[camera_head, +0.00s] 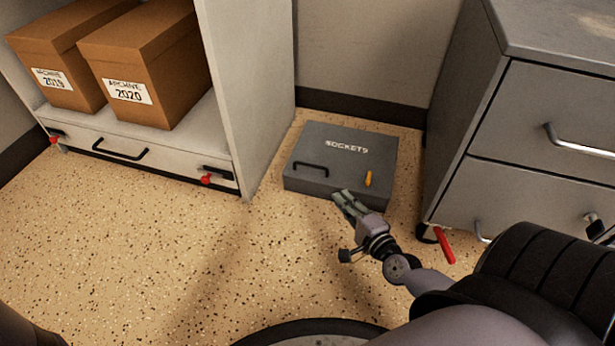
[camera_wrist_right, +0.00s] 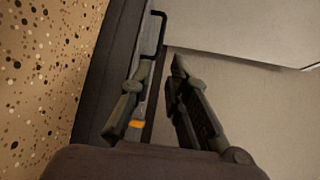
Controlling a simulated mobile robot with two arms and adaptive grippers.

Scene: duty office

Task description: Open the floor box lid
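The grey floor box (camera_head: 345,138), lettered "SOCKETS", sits on the floor between the shelf unit and the drawer cabinet, its lid shut flat. A black bar handle (camera_head: 312,167) is at the left of the lid's near side, and a small orange latch (camera_head: 368,179) is at the right. My right gripper (camera_head: 345,200) is at the box's near edge, between handle and latch, its fingers apart and empty. In the right wrist view the handle (camera_wrist_right: 161,35) is beyond the fingertips, and the orange latch (camera_wrist_right: 136,123) shows beside one finger. Whether a finger touches the box is unclear.
The shelf unit (camera_head: 250,90) on the left holds two archive boxes (camera_head: 150,60) above a low drawer with red knobs. The drawer cabinet (camera_head: 540,110) stands close on the right, with a red lever (camera_head: 445,246) at its foot. Speckled floor (camera_head: 130,235) in front is clear.

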